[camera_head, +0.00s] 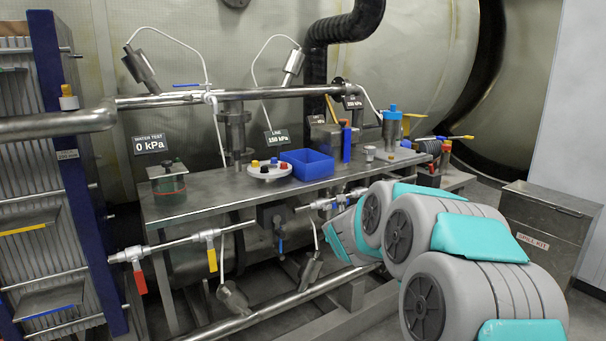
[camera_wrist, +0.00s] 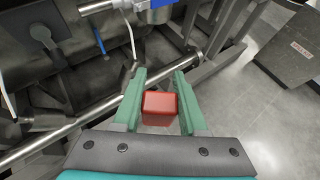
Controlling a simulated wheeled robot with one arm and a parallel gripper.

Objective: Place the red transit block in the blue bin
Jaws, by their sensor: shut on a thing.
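The red transit block (camera_wrist: 160,104) is between the two green fingers of my gripper (camera_wrist: 160,82) in the wrist view. The gripper is shut on it. The block is held in the air, with pipework and grey floor below. In the head view my arm fills the lower right, and the block and fingers are hidden there. The blue bin (camera_head: 318,171) stands on the metal bench, up and left of my arm in the head view. Its visible inside looks empty.
A white round tray with coloured knobs (camera_head: 268,175) is left of the bin. Pipes with valve handles run along the bench (camera_head: 220,200) front. A metal cabinet (camera_head: 545,235) stands far right.

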